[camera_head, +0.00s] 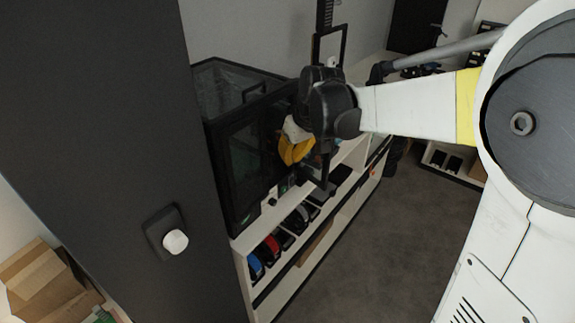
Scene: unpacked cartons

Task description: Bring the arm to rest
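My white arm (415,105) reaches in from the right, with a yellow band near its large round joint. It ends in a black wrist joint (333,105) in front of a dark glass-walled cabinet (245,150). A small white and yellow part (293,148) hangs just below and left of that joint. My gripper's fingers cannot be made out against the dark cabinet, so I cannot tell whether they are open or shut. No held object can be made out.
A white shelf unit (330,225) holds the cabinet and, lower down, several dark, red and blue items. A dark panel (120,150) with a white knob (175,241) fills the left. Cardboard boxes (45,283) stand at lower left. The grey floor (390,240) is clear.

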